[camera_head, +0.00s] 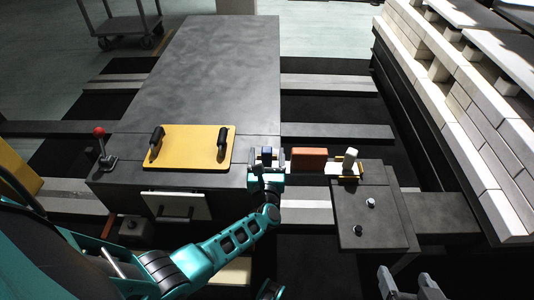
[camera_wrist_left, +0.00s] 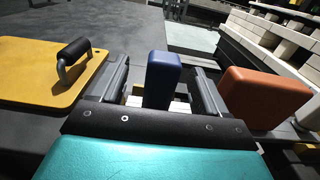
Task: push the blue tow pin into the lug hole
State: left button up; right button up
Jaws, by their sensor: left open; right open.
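The blue tow pin (camera_wrist_left: 163,76) stands upright between the two fingers of my left gripper (camera_wrist_left: 162,92) in the left wrist view. Gaps show between the pin and the fingers, so the gripper is open around it. In the head view the pin's dark blue top (camera_head: 267,152) shows small between the fingers of my left gripper (camera_head: 266,160), at the right edge of the grey deck. I cannot make out the lug hole in either view. My right gripper (camera_head: 405,284) is at the bottom right of the head view, open and empty.
An orange-brown block (camera_head: 309,160) is just right of my left gripper. A yellow board (camera_head: 190,148) with two black handles lies on the deck. Pale bricks (camera_head: 480,110) line the right.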

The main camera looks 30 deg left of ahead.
pick_arm(q)
jog(key=shift+s+d, duration=0.25)
jog(key=shift+s, duration=0.35)
pick_arm(e)
jog(key=shift+r, duration=0.2)
pick_arm(q)
jog(key=shift+s+d, duration=0.3)
jog(key=shift+s, duration=0.3)
pick_arm(e)
jog(key=shift+w+r, duration=0.2)
jog(key=shift+r, duration=0.05)
pick_arm(q)
notch_tip(320, 180, up, 20)
jog(key=p, duration=1.6)
pick_arm(e)
jog(key=s+d+r+h, duration=0.1)
jog(key=s+d+r, duration=0.1)
jog(key=r, duration=0.8)
jog(key=shift+d, duration=0.65)
jog(key=shift+w, duration=0.1)
